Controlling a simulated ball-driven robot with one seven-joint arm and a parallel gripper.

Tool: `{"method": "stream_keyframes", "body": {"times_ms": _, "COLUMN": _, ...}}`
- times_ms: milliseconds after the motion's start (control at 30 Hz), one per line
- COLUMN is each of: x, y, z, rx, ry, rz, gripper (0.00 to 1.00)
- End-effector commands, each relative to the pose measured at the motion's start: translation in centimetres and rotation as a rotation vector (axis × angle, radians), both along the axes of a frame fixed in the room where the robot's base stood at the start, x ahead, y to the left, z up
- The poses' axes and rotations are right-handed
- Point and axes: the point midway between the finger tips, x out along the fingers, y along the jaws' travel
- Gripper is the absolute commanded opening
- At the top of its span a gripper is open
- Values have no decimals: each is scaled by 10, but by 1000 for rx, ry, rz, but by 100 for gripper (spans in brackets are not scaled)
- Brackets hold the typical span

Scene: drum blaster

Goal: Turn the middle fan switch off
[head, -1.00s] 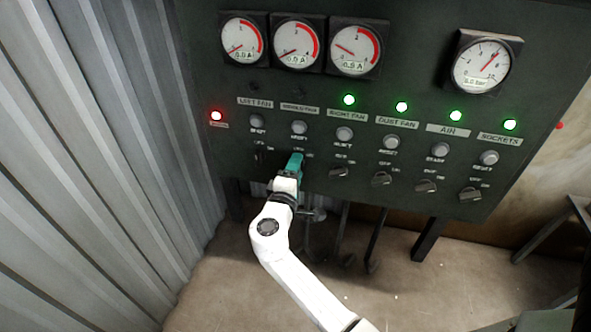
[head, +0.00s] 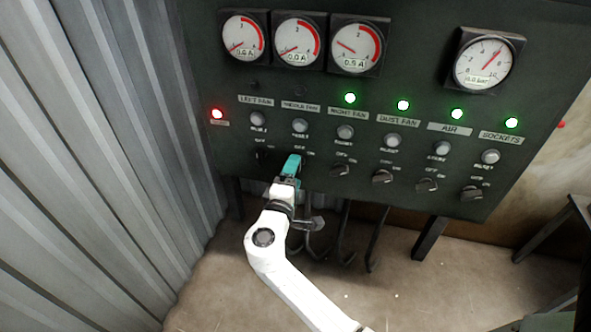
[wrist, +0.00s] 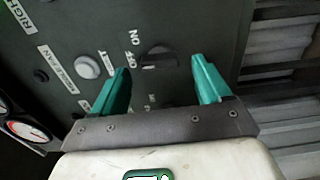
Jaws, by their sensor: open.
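The middle fan label (head: 299,107) is on the dark panel, with a round grey reset button (head: 299,125) below it. The lamp above that label is dark. My gripper (head: 291,160), with teal fingers, is at the panel below this button and hides the middle fan switch in the head view. In the wrist view the switch (wrist: 158,57) is a dark knob beside ON and OFF lettering. My open gripper (wrist: 162,78) has one finger to each side of it. The fingers look apart from the knob; its exact setting is hard to read.
The right fan switch (head: 340,170) and dust fan switch (head: 382,178) are to the right. The left fan switch (head: 263,156) is close on the left. Green lamps are lit from right fan to sockets; a red lamp (head: 217,114) glows at left. A corrugated wall (head: 110,130) bounds the left.

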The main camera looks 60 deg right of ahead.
Motion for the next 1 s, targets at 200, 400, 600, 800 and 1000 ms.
{"method": "stream_keyframes", "body": {"times_ms": 200, "x": -14, "y": 43, "z": -1, "rx": 0, "ry": 1, "rz": 5, "gripper": 77}}
{"method": "stream_keyframes", "body": {"times_ms": 400, "x": -24, "y": 67, "z": -1, "rx": 0, "ry": 1, "rz": 3, "gripper": 77}}
{"method": "stream_keyframes", "body": {"times_ms": 600, "x": -27, "y": 75, "z": -1, "rx": 0, "ry": 1, "rz": 1, "gripper": 77}}
{"method": "stream_keyframes", "body": {"times_ms": 800, "x": -27, "y": 75, "z": 0, "rx": 0, "ry": 1, "rz": 1, "gripper": 77}}
{"method": "stream_keyframes", "body": {"times_ms": 1000, "x": -27, "y": 75, "z": -1, "rx": 0, "ry": 1, "rz": 1, "gripper": 77}}
